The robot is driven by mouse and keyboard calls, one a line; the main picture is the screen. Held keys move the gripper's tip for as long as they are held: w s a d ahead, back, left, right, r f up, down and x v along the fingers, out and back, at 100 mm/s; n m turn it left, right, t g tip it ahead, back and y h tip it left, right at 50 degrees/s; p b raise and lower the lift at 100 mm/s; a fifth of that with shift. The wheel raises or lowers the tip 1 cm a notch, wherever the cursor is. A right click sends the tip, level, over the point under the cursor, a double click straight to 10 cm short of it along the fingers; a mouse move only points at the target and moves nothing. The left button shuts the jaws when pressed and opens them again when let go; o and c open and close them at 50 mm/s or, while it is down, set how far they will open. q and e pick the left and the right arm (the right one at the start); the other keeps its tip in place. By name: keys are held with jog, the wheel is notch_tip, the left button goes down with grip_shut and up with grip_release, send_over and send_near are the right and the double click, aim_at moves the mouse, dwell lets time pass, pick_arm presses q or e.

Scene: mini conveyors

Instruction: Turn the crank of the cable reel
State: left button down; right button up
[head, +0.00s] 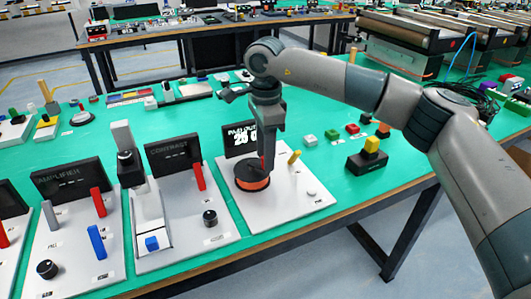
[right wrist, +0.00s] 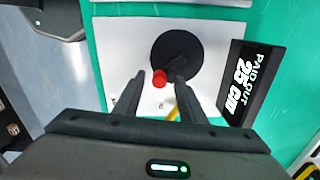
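The cable reel (head: 252,184) is a black disc with an orange winding, on a white panel (head: 308,203). It also shows from above in the right wrist view (right wrist: 183,50). Its red crank knob (right wrist: 159,78) stands near the reel's edge. My right gripper (right wrist: 159,80) is open over the reel, fingers pointing down. Its fingertips lie on either side of the knob, with gaps visible. In the head view the gripper partly hides the reel and knob. A black display (right wrist: 250,82) beside the reel reads "PAID OUT 25 cm". My left gripper is not in view.
A yellow post (head: 294,157) stands on the panel right of the reel. The contrast panel (head: 215,230) with a red lever and black knob is to the left.

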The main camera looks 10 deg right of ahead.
jog(key=shift+r, duration=0.1)
